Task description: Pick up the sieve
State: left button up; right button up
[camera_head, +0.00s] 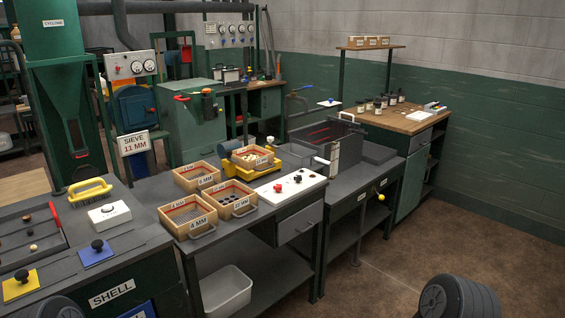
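Several wooden-framed sieves with handles and white labels are in the head view. Three stand on the dark bench: a front-left sieve (174,208) whose label seems to read 4 MM, a front-right sieve (223,189) with dark round holes, and a back-left sieve (184,171). The other labels are too small to read surely. Another sieve (240,153) sits on a yellow shaker (293,155). A sign (133,141) reads SIEVE 11 MM. Neither of my grippers is in view; dark rounded parts at the bottom edge look like my arms.
A white control panel (290,187) with knobs is right of the sieves. A yellow brush (90,189) and white box (110,215) lie on the left bench. A white bin (226,290) stands below. The floor (385,270) at the right is clear.

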aim_at(254, 160)
jog(key=i+l+z, duration=0.3)
jog(key=i+l, duration=0.55)
jog(key=l, duration=0.15)
jog(key=i+l+z, duration=0.25)
jog(key=i+l, duration=0.6)
